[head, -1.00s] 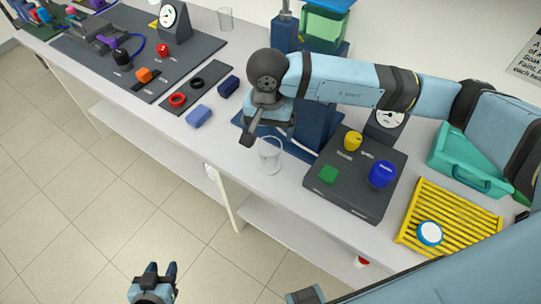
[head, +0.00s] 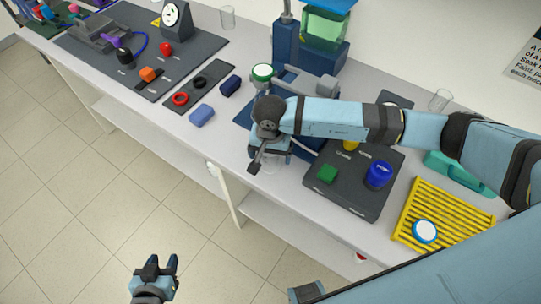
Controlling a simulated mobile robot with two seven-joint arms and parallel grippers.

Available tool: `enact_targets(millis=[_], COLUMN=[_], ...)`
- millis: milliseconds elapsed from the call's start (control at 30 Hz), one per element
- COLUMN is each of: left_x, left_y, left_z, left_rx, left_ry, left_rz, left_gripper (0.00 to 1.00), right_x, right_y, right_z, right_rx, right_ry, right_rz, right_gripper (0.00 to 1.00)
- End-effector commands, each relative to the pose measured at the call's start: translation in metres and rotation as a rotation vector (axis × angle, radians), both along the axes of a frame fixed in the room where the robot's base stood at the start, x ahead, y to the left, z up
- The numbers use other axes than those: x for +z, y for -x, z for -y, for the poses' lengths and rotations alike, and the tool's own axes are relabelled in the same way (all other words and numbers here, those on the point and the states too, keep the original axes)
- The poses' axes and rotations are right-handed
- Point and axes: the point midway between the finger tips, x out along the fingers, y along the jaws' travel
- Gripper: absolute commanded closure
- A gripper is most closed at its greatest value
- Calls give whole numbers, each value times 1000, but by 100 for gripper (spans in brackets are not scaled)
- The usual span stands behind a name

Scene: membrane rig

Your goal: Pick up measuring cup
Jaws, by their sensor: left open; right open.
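A clear measuring cup (head: 271,165) stands on the bench near its front edge, mostly hidden behind my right gripper. My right gripper (head: 268,160) reaches in from the right and is open, pointing down right at the cup; one dark finger shows on the cup's near left side. I cannot tell whether the fingers touch the cup. My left gripper (head: 156,268) is open and empty, low over the floor and away from the bench.
A dark control box (head: 345,200) with green, yellow and blue knobs stands right of the cup. A blue rig (head: 285,45) with a green tank is behind. A blue block (head: 201,115) lies left, a yellow rack (head: 460,215) right. Other clear glasses (head: 228,18) stand further back.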

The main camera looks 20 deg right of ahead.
Motion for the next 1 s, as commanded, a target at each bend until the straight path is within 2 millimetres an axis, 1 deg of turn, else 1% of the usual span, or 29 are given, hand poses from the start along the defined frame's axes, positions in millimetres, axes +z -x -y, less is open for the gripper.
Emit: enact_targets(millis=[67, 100, 167, 200, 300, 567, 733, 867, 967, 1000], left_x=[0, 0, -1, -1, -1, -1, -3, -7, -11, -13], left_y=[0, 0, 0, 0, 0, 0, 0, 0, 0, 0], left_z=[0, 0, -1, -1, -1, -1, 0, 0, 1, 1], left_rx=[1, 1, 1, 1, 1, 1, 1, 1, -1, -1], left_ry=[-1, -1, -1, -1, -1, -1, -1, 0, 1, 1], left_rz=[0, 0, 0, -1, -1, -2, -2, -2, -2, -2], left_gripper=[57, 57, 57, 57, 57, 57, 57, 57, 57, 57], right_x=[0, 0, 0, 0, 0, 1, 9, 25, 46, 57], right_y=[0, 0, 0, 0, 0, 0, -1, -1, -2, -2], right_z=[0, 0, 0, 0, 0, 0, 1, 0, 0, 0], right_rx=[0, 0, 0, 0, 0, -1, -1, 1, 1, 2], right_ry=[0, 0, 0, 0, 1, 0, 1, 0, -2, -1], right_rz=[0, 0, 0, 0, 0, 0, 2, 4, 5, 6], right_gripper=[10, 19, 33, 42, 63, 63, 63, 64, 64, 64])
